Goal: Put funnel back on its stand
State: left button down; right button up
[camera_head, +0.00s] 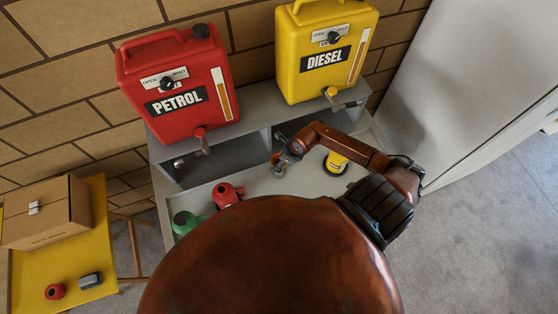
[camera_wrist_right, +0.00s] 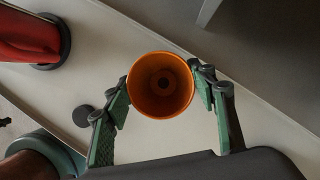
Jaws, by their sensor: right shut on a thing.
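The funnel (camera_wrist_right: 160,86) shows in the right wrist view as an orange round cup, seen into its open mouth, with a small dark hole at the bottom. My right gripper (camera_wrist_right: 162,88) has its green fingers on opposite sides of it, shut on it. In the head view my right gripper (camera_head: 279,164) is over the grey bench, and I cannot make out the funnel there. A small dark disc (camera_wrist_right: 83,116) lies beside the left finger in the wrist view. I cannot tell whether it belongs to the stand. My left gripper is not in view.
A red petrol can (camera_head: 176,85) and yellow diesel can (camera_head: 322,50) stand on the raised shelf of the grey bench (camera_head: 305,185). Red (camera_head: 226,194) and green (camera_head: 185,222) vessels stand at left, a yellow object (camera_head: 337,163) at right. A yellow table (camera_head: 50,270) holds a cardboard box.

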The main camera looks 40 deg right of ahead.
dwell(0.4)
jog(key=o, duration=0.8)
jog(key=shift+o, duration=0.2)
jog(key=shift+r, duration=0.1)
jog(key=p+v, duration=0.6)
jog(key=v, duration=0.2)
jog(key=shift+s+r+p, duration=0.1)
jog(key=shift+r+p, duration=0.1)
jog(key=shift+p, duration=0.15)
jog(key=shift+v, duration=1.2)
jog(key=shift+d, duration=0.1)
